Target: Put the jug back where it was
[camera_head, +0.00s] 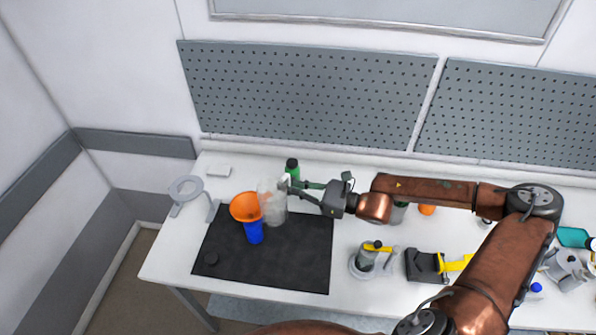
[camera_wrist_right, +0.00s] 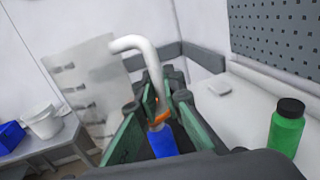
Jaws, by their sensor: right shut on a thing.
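The translucent jug (camera_head: 272,207) is beside the orange funnel, over the black mat. In the right wrist view, the jug (camera_wrist_right: 88,88) shows grey marks on its side and a white handle (camera_wrist_right: 143,50) running down between the fingers. My right gripper (camera_head: 289,186) is shut on the jug's handle. I cannot tell whether the jug's base touches the mat. The orange funnel (camera_head: 246,207) sits on a blue bottle (camera_head: 255,234). The wrist view shows the blue bottle (camera_wrist_right: 163,141) behind the fingers. My left gripper is out of view.
A green bottle (camera_head: 292,168) stands behind my right gripper. A grey ring stand (camera_head: 186,189) is at the left. The black mat (camera_head: 290,265) is mostly bare at its front. A small agitator stand (camera_head: 368,258) and a black-and-yellow tool (camera_head: 426,264) stand to its right.

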